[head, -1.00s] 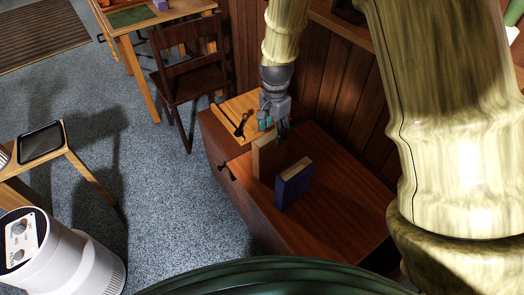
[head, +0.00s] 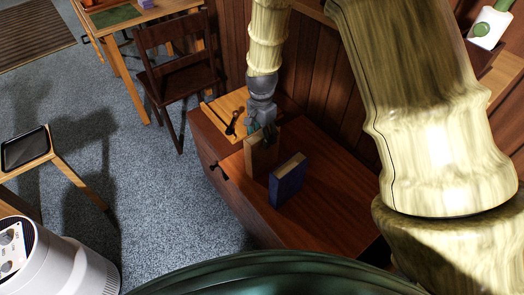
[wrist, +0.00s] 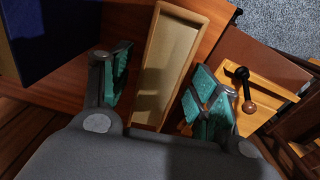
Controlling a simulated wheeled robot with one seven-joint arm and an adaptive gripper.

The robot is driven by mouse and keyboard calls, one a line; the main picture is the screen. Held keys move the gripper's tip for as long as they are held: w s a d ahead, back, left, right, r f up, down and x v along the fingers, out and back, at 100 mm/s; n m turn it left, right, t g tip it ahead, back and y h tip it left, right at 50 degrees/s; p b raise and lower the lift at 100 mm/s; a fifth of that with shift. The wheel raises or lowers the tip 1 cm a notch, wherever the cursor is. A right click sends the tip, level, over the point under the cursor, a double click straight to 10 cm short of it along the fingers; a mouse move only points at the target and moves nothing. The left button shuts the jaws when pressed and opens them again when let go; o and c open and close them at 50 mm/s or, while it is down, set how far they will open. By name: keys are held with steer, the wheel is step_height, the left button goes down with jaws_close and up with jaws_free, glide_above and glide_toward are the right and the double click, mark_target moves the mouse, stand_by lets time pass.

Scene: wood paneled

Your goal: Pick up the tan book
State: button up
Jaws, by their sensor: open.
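The tan book (head: 261,153) stands upright on the brown cabinet top, just behind the blue book. In the wrist view the tan book (wrist: 164,75) lies between the two teal-padded fingers, with its page edges facing the camera. My gripper (head: 263,131) is at the top of the tan book, pointing down. In the wrist view my gripper (wrist: 160,92) is open, with one finger on each side of the book. A gap shows on the left side; the right finger is close to the book, and I cannot tell if it touches.
A blue book (head: 288,180) stands upright in front of the tan book, with a gap between. A wooden board (head: 228,112) with a dark utensil lies behind on the cabinet (head: 330,205). Wood paneling rises along the right. The cabinet's front right is clear.

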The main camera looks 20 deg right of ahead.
mark_target(262, 151)
step_height(262, 151, down, 4)
steer(key=shift+f, duration=0.15)
steer(key=c, duration=1.3)
